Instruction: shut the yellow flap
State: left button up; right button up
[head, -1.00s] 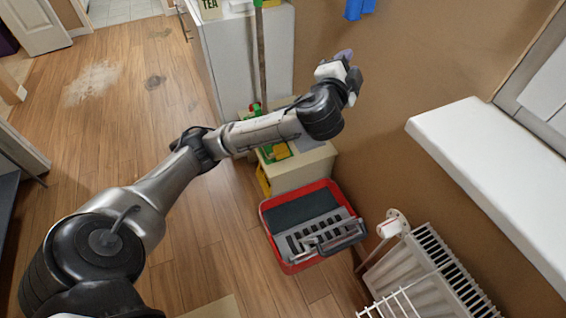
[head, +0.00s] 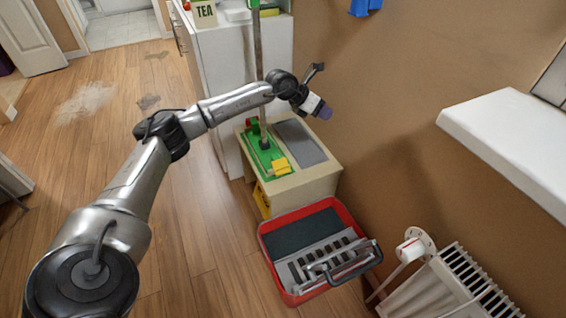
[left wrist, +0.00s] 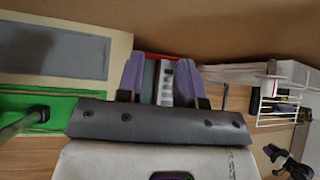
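A small yellow flap (head: 281,166) shows at the near end of a green base (head: 262,152), which lies on top of a beige cabinet (head: 300,187). It looks raised from the base, but its angle is hard to tell. A pole stands up from the base. My left gripper (head: 324,112) is above and to the right of the cabinet, near the wall, apart from the flap. In the left wrist view its two purple fingers (left wrist: 158,72) are spread with nothing between them. The green base (left wrist: 60,104) shows there at left; the flap is not visible. My right gripper is not in view.
A grey panel (head: 300,141) covers part of the cabinet top. A yellow sign-like panel (head: 262,200) is at the cabinet's left side. A red toolbox (head: 348,219) stands in front, with a radiator (head: 452,285) and white ledge (head: 505,135) at right. Floor at left is open.

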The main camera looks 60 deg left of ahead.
pick_arm(q)
jog(key=s+a+f+g+y, duration=0.1)
jog(key=s+a+f+g, duration=0.2)
jog(key=s+f+g, duration=0.15)
jog(key=m+g+y, duration=0.1)
jog(key=g, duration=0.4)
send_over(283, 164)
jog(key=s+d, duration=0.2)
notch_tip(283, 164, down, 2)
jog(key=f+b, duration=0.2)
jog(key=f, duration=0.1)
jog(key=f+b, duration=0.2)
jog(key=f, duration=0.2)
jog(key=f+b, duration=0.2)
jog(key=f, duration=0.2)
jog(key=shift+w+d+f+b, duration=0.1)
jog(key=shift+d+b, duration=0.2)
jog(key=shift+d+f+b, duration=0.1)
jog(key=shift+f+b, duration=0.45)
jog(key=shift+f, duration=0.55)
grip_shut()
